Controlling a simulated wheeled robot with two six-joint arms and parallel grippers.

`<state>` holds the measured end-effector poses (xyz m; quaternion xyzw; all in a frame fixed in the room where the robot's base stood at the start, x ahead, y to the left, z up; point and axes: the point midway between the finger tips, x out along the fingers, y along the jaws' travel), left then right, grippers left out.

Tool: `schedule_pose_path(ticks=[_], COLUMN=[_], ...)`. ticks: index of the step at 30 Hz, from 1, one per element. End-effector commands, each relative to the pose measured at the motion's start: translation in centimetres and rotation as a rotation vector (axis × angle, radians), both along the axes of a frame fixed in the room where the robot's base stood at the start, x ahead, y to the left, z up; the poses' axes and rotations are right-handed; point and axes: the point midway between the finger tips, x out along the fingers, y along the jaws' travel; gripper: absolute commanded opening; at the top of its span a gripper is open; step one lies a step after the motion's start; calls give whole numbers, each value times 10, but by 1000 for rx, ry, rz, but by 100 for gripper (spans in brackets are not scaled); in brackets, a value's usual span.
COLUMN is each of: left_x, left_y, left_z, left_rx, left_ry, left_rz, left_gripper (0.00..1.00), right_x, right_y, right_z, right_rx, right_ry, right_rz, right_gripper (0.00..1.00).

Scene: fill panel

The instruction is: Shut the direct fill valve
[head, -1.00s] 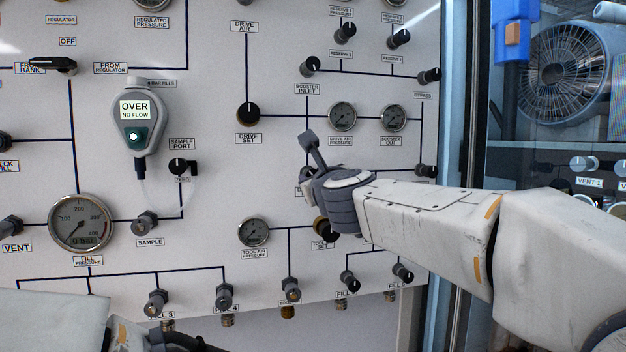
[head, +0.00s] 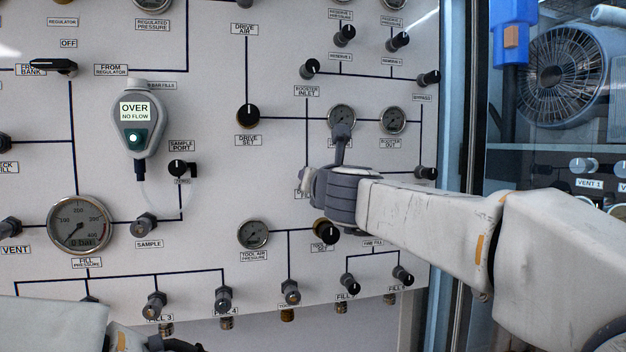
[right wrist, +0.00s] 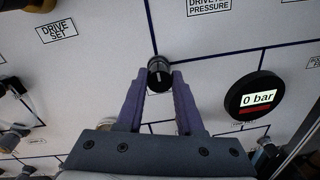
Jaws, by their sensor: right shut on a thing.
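In the right wrist view a dark round valve knob (right wrist: 159,66) sits on a panel line between the two purple fingers of my right gripper (right wrist: 160,80). The fingers are shut on it, and a small pale mark shows on its face. In the head view my right gripper (head: 306,181) covers this knob and most of the label beside it, so I cannot read the valve's name or see its setting there. My left arm (head: 50,325) shows at the lower left, its fingers out of view.
A round gauge (right wrist: 255,97) reading 0 bar is just right of the held knob. The fill pressure gauge (head: 80,224) and a handheld display (head: 138,116) reading OVER NO FLOW are farther left. The tool set knob (head: 326,231) is close below my right gripper.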

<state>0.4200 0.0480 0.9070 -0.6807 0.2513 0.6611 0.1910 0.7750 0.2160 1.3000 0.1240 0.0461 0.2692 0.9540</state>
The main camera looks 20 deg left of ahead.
Motion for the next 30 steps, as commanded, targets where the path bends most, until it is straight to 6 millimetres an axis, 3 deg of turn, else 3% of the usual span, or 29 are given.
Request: schedule_pose_path(ticks=[14,15,17,26,30], left_x=[0,0,0,0,0], left_y=[0,0,0,0,0], left_z=[-1,-1,-1,-1,-6], left_rx=[0,0,0,0,0], left_ry=[0,0,0,0,0], left_rz=[0,0,0,0,0], left_gripper=[50,50,50,50,50], right_x=[-1,-1,-1,-1,-10], right_y=[3,3,3,1,-5], right_z=[-6,-6,-6,-2,-2], right_rx=[7,6,6,9,11], right_ry=[16,17,15,10,8], right_rz=[5,6,5,2,3], right_gripper=[0,48,65,65,65])
